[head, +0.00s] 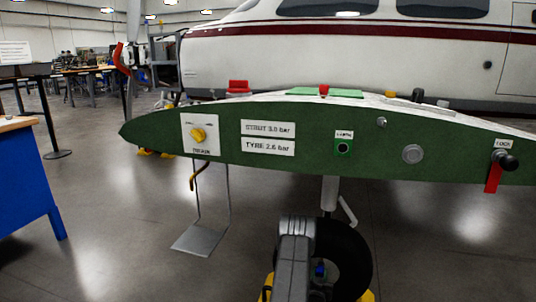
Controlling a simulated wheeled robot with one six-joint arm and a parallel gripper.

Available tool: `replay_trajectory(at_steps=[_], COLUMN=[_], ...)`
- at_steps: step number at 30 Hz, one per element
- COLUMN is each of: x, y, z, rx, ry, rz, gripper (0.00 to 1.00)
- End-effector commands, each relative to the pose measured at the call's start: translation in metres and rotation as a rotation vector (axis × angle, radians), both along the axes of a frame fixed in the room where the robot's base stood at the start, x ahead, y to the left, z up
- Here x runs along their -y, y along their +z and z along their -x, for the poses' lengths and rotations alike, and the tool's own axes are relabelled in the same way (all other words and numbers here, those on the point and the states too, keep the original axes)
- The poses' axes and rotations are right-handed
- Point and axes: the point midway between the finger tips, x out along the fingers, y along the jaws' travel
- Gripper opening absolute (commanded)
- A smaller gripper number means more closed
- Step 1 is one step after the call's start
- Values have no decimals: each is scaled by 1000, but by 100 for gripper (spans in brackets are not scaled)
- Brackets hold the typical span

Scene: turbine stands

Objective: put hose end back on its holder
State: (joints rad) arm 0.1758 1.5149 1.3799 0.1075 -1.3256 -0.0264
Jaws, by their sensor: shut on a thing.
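No hose end and no holder for one can be made out in the head view. A grey part of my own arm rises from the bottom middle and hides what is behind it. My gripper is not seen. A small blue part (320,269) shows just right of my arm, in front of a black tyre (352,255); what it is I cannot tell.
The panel also carries an earth socket (343,147) and a black lock knob (509,162) with a red tag. A grey plate (197,241) hangs low on thin rods. A blue bench (25,190) stands left. Yellow chocks flank the tyre. Floor is clear at lower left and right.

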Motion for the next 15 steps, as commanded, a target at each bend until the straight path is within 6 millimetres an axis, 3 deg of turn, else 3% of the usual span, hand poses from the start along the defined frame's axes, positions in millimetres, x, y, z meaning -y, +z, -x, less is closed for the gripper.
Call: replay_trajectory(at_steps=[15], x=[-3], y=[0], z=[9], rx=[1], ry=[0], rz=[0], gripper=[0])
